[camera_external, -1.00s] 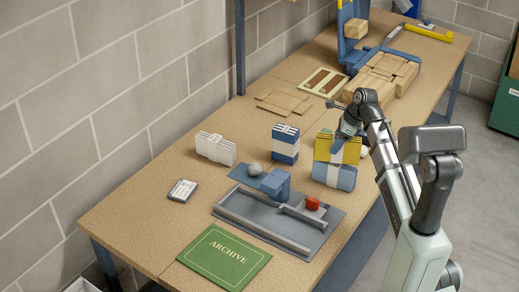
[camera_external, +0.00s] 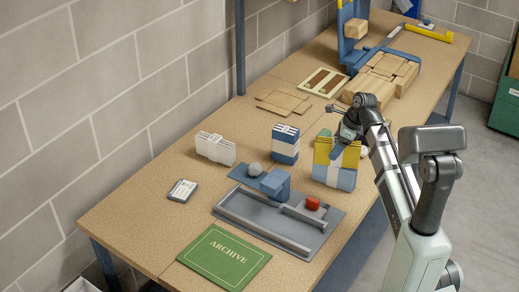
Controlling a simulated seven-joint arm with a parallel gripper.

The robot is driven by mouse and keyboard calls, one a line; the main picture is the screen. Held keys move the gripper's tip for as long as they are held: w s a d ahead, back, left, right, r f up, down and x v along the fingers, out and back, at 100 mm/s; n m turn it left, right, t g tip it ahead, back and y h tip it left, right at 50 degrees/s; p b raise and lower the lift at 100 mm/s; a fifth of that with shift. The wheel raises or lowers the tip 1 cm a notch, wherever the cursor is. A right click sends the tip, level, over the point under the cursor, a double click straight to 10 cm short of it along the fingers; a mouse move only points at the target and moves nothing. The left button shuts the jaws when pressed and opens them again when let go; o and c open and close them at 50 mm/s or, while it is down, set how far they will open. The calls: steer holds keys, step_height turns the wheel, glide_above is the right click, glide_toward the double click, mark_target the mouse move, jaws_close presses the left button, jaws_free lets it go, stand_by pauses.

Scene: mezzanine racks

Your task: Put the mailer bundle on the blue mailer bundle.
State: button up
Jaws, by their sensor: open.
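The yellow mailer bundle (camera_external: 322,150) with a white band sits on top of the blue mailer bundle (camera_external: 346,180), which also has a white band. The two appear to touch and look level. They stand near the right edge of the table. My gripper (camera_external: 340,147) is open above and against the upper part of the yellow bundle as seen from here. Its fingertips are hard to make out, and it hides part of the yellow bundle's top.
A blue-and-white bundle (camera_external: 285,143) and a white bundle (camera_external: 215,148) stand to the left. Wooden pieces (camera_external: 285,102) lie behind.

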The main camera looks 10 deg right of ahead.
steer(key=v, duration=1.2)
steer(key=shift+s+r, duration=0.1)
